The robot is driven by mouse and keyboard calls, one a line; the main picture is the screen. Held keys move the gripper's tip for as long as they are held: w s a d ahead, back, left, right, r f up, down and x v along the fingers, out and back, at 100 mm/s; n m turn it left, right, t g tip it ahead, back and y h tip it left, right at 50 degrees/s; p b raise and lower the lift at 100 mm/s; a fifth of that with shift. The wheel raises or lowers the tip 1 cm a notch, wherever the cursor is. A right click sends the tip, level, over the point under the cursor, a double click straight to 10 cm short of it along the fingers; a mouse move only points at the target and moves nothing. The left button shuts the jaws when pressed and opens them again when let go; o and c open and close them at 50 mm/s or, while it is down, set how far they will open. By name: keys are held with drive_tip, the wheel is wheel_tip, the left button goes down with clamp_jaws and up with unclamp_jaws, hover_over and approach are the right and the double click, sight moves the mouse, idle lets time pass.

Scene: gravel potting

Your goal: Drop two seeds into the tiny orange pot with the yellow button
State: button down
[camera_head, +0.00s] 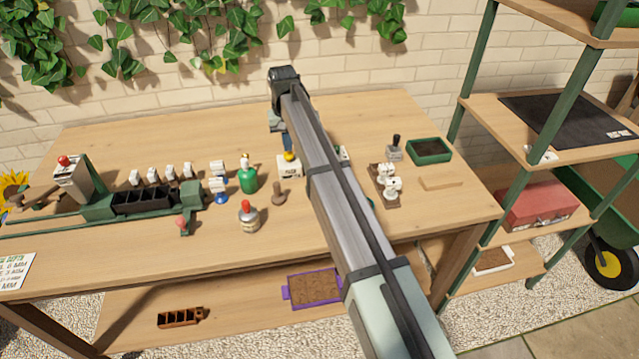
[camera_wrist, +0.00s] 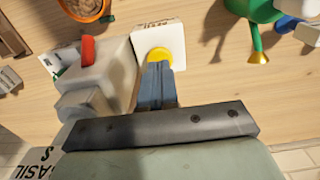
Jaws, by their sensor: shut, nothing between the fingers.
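My gripper (camera_wrist: 158,66) is shut with nothing in it, its blue fingers side by side. The fingertips are at the yellow button (camera_wrist: 158,55), on top of a small white box (camera_wrist: 158,37); I cannot tell whether it is pressed down. In the head view the button (camera_head: 291,155) shows just below my gripper (camera_head: 288,150). A small orange pot (camera_wrist: 84,6) with brown filling is cut by the top edge of the wrist view. A white dispenser with a red part (camera_wrist: 88,50) stands beside the fingers, lettering partly reading BASIL near it. No seeds can be made out.
A green tray (camera_head: 429,151) sits at the table's right. My arm covers the table's middle.

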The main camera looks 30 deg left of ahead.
drive_tip(key=shift+f, duration=1.35)
drive_tip(key=shift+r, duration=1.35)
drive_tip(key=shift+r, duration=0.15)
drive_tip(key=shift+r, duration=2.4)
